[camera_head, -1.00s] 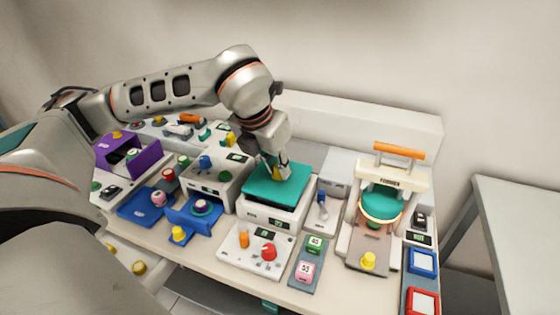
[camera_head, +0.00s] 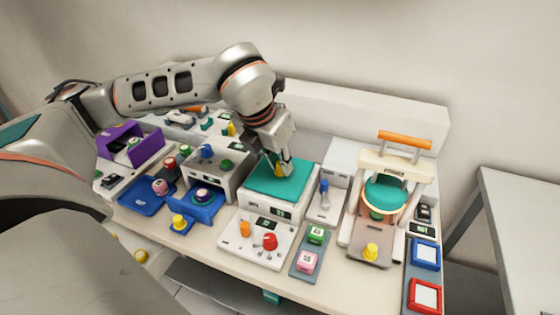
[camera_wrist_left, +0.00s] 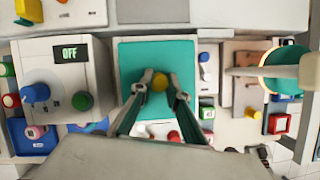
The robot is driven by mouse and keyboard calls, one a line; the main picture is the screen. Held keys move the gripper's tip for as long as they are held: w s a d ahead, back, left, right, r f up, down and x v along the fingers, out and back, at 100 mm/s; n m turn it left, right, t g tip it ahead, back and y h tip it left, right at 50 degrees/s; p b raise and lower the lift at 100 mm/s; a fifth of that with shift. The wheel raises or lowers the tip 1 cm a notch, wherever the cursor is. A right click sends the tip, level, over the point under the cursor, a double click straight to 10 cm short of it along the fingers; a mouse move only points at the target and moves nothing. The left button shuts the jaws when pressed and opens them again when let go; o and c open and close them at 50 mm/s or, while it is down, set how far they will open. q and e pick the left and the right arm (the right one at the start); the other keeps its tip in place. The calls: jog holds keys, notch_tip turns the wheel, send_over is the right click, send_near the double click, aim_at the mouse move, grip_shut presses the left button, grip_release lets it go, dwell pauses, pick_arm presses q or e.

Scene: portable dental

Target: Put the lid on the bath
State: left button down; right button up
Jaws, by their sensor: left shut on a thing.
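The lid (camera_head: 263,186) is a flat teal square with a yellow knob (camera_head: 279,169) in its middle. It lies over the top of the white bath (camera_head: 262,207), near the middle of the bench in the head view. The lid covers the bath's opening, so the inside is hidden. I cannot tell whether the lid is fully seated. My left gripper (camera_head: 283,171) points down and is shut on the knob. In the left wrist view, the two fingers flank the knob (camera_wrist_left: 159,84) above the teal lid (camera_wrist_left: 182,54). My right gripper is not in view.
A white unit (camera_head: 220,178) stands left of the bath. A control panel with a red knob (camera_head: 270,241) sits in front. To the right are a slim white unit with a blue lever (camera_head: 324,190) and a frame with an orange handle (camera_head: 404,140). The bench is crowded.

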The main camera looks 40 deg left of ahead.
pick_arm(q)
jog(key=c, duration=1.9)
grip_release()
